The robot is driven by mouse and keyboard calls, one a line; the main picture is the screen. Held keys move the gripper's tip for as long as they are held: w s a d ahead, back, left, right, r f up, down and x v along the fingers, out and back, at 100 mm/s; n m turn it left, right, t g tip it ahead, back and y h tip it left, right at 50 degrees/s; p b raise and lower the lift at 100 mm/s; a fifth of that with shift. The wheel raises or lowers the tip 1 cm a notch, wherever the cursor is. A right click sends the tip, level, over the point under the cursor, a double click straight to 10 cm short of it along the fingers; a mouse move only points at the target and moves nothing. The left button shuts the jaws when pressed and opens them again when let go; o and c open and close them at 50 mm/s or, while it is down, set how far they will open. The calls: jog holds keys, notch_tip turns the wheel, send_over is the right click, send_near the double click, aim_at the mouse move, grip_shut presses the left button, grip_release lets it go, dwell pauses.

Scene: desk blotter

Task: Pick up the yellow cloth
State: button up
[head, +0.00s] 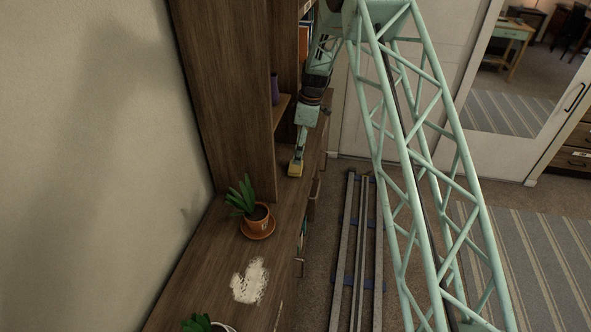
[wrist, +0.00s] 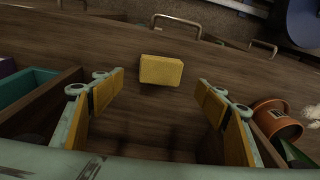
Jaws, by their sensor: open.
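The yellow cloth (wrist: 161,69) shows in the wrist view as a small, folded, block-like yellow piece on the brown wooden desktop. It lies near the top centre, roughly midway across the gap between my fingers and a little beyond the fingertips. My gripper (wrist: 160,86) is open, its yellow-padded fingers wide apart, with nothing between them. In the head view my gripper (head: 297,160) hangs low over the desk beside the tall cabinet. A yellow patch shows at its tip; I cannot tell there whether it is pads or cloth.
A potted plant (head: 258,217) on a saucer stands nearby; its orange pot (wrist: 275,118) is right of my gripper in the wrist view. A teal-lined box (wrist: 35,92) is at left. A whitish patch (head: 250,281) marks the desk. Drawer handles (wrist: 177,22) line the desk's edge.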

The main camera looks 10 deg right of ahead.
aim_at(295, 168)
jog(key=shift+a+f, duration=0.2)
jog(key=shift+f, duration=1.2)
jog(key=shift+w+a+f, duration=0.1)
jog(key=shift+a+f, duration=0.15)
jog(key=shift+f, duration=1.05)
jog(key=shift+w+a+f, duration=0.1)
jog(key=shift+a+f, duration=0.1)
jog(key=shift+f, duration=1.05)
jog(key=c, duration=0.9)
